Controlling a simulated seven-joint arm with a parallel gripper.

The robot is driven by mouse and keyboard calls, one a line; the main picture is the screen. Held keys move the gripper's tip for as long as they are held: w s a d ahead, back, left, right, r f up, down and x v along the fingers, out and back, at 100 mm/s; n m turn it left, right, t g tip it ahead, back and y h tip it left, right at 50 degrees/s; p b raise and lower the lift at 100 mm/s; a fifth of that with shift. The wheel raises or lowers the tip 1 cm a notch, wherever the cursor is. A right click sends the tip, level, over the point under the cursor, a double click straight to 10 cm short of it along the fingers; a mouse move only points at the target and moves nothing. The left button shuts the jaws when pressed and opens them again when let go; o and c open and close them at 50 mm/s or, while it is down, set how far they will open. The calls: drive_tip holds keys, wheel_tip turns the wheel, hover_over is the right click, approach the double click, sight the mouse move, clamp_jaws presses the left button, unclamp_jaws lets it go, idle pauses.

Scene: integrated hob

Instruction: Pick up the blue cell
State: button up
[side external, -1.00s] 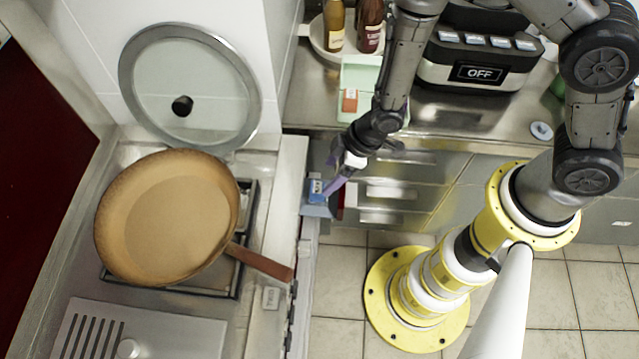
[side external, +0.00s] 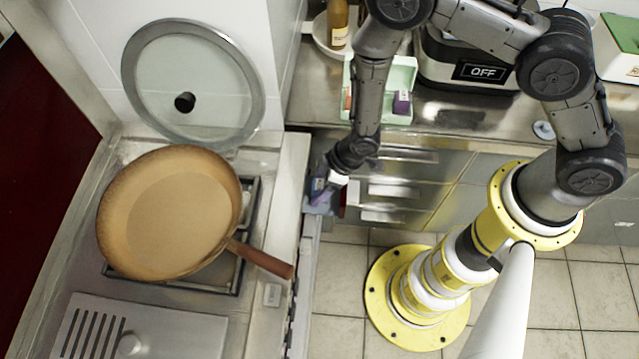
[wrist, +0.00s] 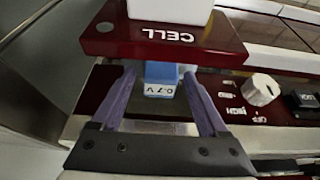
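The blue cell (wrist: 160,80), marked "0.7 V", sits under a dark red panel lettered "CELL" (wrist: 165,38) in the wrist view. My gripper (wrist: 159,74) is open, with one purple finger on each side of the cell. Gaps show between the cell and both fingers, so it is not gripped. In the side external view my gripper (side external: 319,187) is down at the front edge of the hob counter and largely covers the cell. The cell's lower end is hidden.
A pale green box (side external: 400,72) with a purple block stands on the back counter. A knob (wrist: 262,90) is right of the cell.

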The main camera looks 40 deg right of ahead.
sight(315, 184)
clamp_jaws()
drive_tip(key=c, duration=0.7)
unclamp_jaws()
clamp_jaws()
drive_tip(key=shift+r, duration=0.25)
drive_tip(key=shift+r, duration=1.15)
drive_tip(key=shift+r, duration=0.1)
drive_tip(key=shift+r, duration=1.9)
